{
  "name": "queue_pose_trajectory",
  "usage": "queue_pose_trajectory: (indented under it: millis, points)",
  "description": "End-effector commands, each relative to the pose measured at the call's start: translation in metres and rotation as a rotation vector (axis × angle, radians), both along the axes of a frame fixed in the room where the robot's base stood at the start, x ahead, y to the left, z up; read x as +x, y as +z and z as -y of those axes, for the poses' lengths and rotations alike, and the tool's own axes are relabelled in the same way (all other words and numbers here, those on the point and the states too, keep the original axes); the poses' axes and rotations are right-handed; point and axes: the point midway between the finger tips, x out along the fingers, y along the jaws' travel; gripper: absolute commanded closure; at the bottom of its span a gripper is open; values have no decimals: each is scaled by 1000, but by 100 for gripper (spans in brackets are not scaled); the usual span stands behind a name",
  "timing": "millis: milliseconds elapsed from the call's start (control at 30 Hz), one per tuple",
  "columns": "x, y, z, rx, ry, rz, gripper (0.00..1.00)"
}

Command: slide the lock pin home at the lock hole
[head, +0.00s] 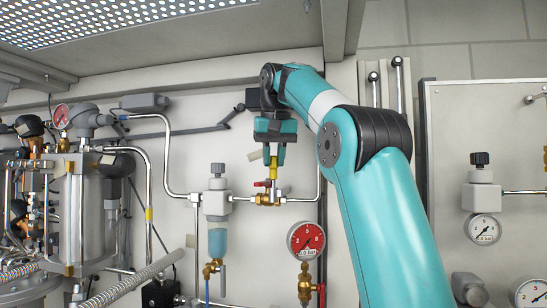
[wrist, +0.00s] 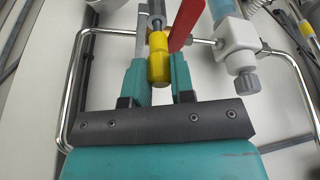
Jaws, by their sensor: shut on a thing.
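My gripper (head: 274,155) is shut on the yellow lock pin (head: 273,172), which points down. In the wrist view my gripper (wrist: 159,68) has the yellow grip of the lock pin (wrist: 159,62) between its two teal fingers. A grey shaft runs on from it toward the top edge. The brass valve (head: 267,199) with a red lever (head: 262,183) is right below the gripper. The red lever (wrist: 184,26) is just right of the pin in the wrist view. The lock hole is not distinguishable, so I cannot tell whether the pin tip is in it.
A white fitting with a clear blue bowl (head: 217,240) hangs left of the valve. A red gauge (head: 306,240) is below right. Bent steel pipes (head: 170,160) run along the wall. A steel vessel (head: 90,215) stands at the left, a gauge panel (head: 440,130) at the right.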

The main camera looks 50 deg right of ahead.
Motion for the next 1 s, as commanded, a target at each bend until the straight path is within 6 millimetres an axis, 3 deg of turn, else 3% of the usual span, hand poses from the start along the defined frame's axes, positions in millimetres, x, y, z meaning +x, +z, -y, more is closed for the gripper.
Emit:
queue_pose_trajectory:
  millis: [300,1000]
  points:
    - [0,-15,0,0,-1,1,100]
    - [0,-18,0,-1,0,1,100]
